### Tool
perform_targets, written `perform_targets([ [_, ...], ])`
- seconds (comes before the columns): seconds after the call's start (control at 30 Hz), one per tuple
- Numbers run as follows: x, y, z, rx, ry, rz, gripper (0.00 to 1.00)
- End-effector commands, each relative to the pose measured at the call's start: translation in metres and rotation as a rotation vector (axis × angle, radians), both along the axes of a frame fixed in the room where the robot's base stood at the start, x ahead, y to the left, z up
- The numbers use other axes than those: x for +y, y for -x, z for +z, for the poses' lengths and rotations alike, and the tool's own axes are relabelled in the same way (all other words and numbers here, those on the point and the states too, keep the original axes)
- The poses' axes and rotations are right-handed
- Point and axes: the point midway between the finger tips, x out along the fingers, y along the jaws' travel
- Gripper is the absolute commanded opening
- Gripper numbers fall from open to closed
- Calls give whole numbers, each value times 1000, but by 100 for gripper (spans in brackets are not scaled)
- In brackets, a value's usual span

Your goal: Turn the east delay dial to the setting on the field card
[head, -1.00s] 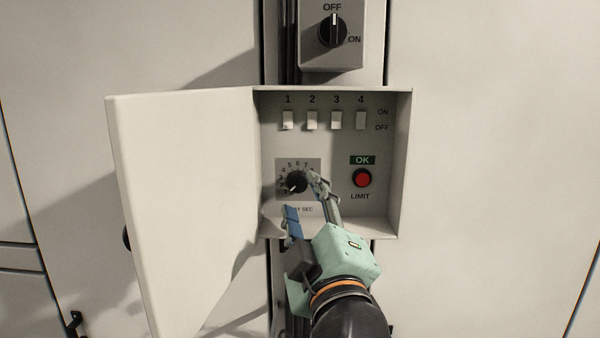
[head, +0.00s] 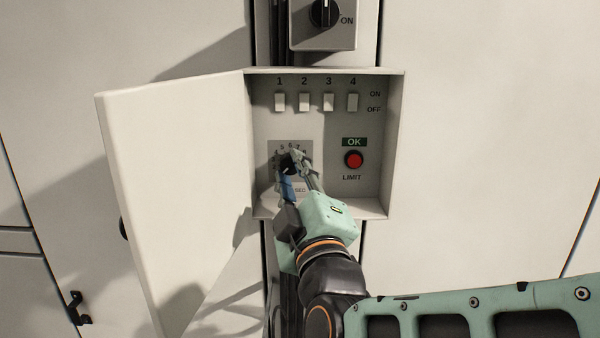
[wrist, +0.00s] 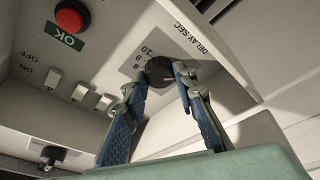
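The delay dial (head: 290,164) is a black knob on a grey numbered plate, low at the left inside the open control box. It also shows in the wrist view (wrist: 159,71), beside the marks 8, 9 and 10 and the label DELAY SEC. My gripper (head: 289,158) is at the dial, with one fingertip on each side of the knob. In the wrist view my gripper (wrist: 160,76) appears closed on the knob, with no clear gap. The fingers hide much of the dial's scale and its pointer in the head view. No field card is in view.
The box door (head: 175,195) stands open at the left. Several white switches (head: 328,102) line the top of the box. A red LIMIT button (head: 354,159) under a green OK label sits right of the dial. An OFF/ON rotary switch (head: 323,14) is above the box.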

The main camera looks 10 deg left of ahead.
Motion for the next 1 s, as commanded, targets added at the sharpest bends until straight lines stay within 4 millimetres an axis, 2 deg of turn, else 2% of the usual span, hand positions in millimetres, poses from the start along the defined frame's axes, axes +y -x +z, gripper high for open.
perform_targets([
  [0.03, 0, 0, 0, 1, 0, 1, 12],
  [0.13, 0, 0, 0, 1, 0, 1, 2],
  [0.47, 0, -1, -3, 12, -52, -1, 2],
  [1.0, 2, 0, -8, 108, -454, -2, 2],
])
